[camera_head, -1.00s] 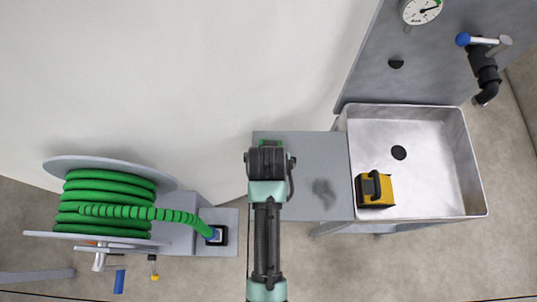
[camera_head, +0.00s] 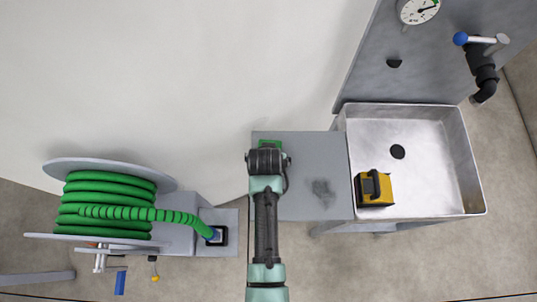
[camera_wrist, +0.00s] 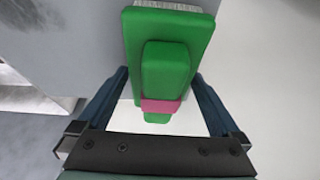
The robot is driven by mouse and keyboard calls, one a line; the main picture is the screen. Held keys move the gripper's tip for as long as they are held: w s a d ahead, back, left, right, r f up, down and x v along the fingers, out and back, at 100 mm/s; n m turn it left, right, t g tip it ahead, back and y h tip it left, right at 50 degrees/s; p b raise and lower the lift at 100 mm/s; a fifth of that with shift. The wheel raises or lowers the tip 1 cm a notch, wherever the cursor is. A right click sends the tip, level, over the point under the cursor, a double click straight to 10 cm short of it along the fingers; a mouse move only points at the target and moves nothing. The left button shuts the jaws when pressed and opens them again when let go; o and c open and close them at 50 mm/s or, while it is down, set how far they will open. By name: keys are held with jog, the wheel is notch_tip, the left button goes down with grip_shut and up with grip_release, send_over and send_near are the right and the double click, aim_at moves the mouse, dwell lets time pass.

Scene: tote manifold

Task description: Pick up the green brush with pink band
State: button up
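The green brush with pink band (camera_wrist: 165,62) fills the upper middle of the wrist view, its pink band (camera_wrist: 160,106) near the handle end and pale bristles at the top edge. In the head view a green part of the brush (camera_head: 270,144) shows at the back edge of the grey table, partly hidden by my wrist. My gripper (camera_wrist: 160,76) is open, with one dark blue finger on each side of the brush. White background shows between the fingers and the handle end. Whether the fingertips touch the brush is unclear.
The grey table (camera_head: 300,155) bears a dark smudge. To its right is a metal sink (camera_head: 430,170) holding a yellow and black device (camera_head: 375,188). A green hose reel (camera_head: 110,205) stands at left. A white wall (camera_head: 200,70) rises close behind the table.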

jog(key=c, duration=1.2)
notch_tip(320, 180, up, 10)
jog(key=shift+r, duration=0.1)
jog(key=o, duration=0.9)
jog(key=c, duration=0.7)
jog(key=shift+o, duration=0.2)
jog(key=shift+p, duration=0.3)
